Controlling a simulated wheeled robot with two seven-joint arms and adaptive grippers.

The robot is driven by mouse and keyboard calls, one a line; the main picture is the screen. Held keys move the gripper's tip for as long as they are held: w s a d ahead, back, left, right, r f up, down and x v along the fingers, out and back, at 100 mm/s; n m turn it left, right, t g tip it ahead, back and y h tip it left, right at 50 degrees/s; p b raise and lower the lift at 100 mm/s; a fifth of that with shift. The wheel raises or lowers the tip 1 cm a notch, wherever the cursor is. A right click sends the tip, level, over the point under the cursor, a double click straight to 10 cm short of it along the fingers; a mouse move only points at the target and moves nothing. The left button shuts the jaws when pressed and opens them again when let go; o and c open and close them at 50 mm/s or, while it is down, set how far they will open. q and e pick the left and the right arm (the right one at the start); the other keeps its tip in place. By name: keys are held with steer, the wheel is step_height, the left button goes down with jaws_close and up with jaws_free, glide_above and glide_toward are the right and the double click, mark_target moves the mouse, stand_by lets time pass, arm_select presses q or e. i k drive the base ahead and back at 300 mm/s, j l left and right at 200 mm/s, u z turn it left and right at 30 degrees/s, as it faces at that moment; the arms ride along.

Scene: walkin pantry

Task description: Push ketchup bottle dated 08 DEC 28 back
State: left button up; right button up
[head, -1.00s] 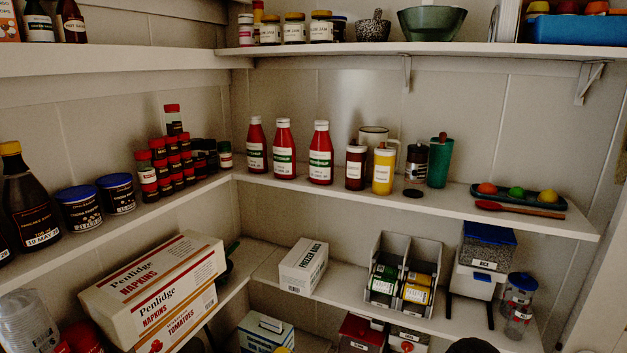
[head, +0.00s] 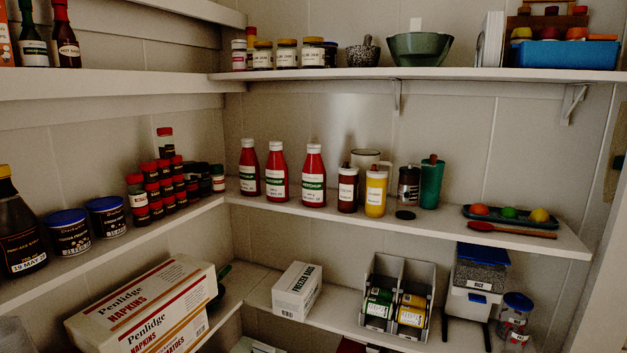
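Three red ketchup bottles with white caps stand upright on the middle back shelf (head: 480,243) in the head view. The left bottle (head: 248,168) is nearest the corner, the middle bottle (head: 276,172) is close beside it, and the right bottle (head: 313,176) stands a little apart and looks nearest the shelf's front edge. Their labels read ketchup, but the date print is too small to read, so I cannot tell which is dated 08 DEC 28. Neither of my grippers shows.
A dark red jar (head: 348,190) and a yellow mustard bottle (head: 376,193) stand right of the ketchup, with a mug (head: 366,158) behind. Small spice jars (head: 167,190) crowd the left shelf near the corner. An upper shelf (head: 440,73) hangs above the bottles.

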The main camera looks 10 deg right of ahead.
mark_target(314, 171)
steer(key=i+l+u, duration=0.1)
steer(key=i+l, duration=0.25)
steer(key=i+l+u, duration=0.1)
steer(key=i+l, duration=0.25)
steer(key=l, duration=0.25)
